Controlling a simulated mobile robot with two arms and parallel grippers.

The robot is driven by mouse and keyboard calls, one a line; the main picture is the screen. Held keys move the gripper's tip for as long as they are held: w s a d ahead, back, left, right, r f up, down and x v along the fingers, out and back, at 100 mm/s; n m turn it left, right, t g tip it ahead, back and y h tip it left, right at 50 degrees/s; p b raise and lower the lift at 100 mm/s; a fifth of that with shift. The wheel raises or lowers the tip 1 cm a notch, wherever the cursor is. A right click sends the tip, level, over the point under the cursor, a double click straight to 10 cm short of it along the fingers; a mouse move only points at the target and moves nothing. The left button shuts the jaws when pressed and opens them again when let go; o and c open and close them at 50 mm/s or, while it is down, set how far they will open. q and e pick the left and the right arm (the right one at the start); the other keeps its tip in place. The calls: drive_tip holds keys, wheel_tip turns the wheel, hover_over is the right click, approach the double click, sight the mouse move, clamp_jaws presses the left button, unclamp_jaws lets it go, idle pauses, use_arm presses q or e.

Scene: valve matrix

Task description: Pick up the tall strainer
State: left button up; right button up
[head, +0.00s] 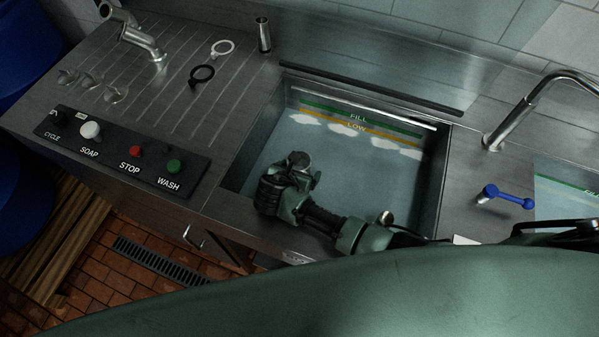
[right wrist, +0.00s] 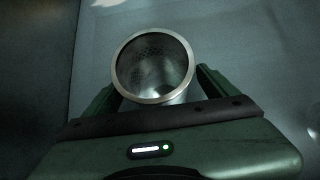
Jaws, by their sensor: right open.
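The tall strainer (right wrist: 150,99) is a metal cylinder with a round, shiny rim and a perforated inside. In the right wrist view I look down into its open top, between the two fingers of my right gripper (right wrist: 157,80). The fingers are open on either side of it; I cannot tell whether they touch it. In the head view my right gripper (head: 300,170) is over the near left part of the water-filled sink (head: 232,178). There the gripper largely hides the strainer. My left gripper is not in view.
A control panel (head: 107,149) with buttons lies left of the sink. A white ring (head: 223,42), a black ring (head: 192,77) and a small metal cylinder (head: 263,42) are on the ribbed drainboard. Taps stand at left and right. A blue-handled valve (head: 512,198) is at right.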

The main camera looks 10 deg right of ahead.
drive_tip(key=shift+c, duration=0.4)
drive_tip(key=c, duration=1.5)
drive_tip(key=shift+c, duration=0.4)
drive_tip(key=shift+r, duration=0.15)
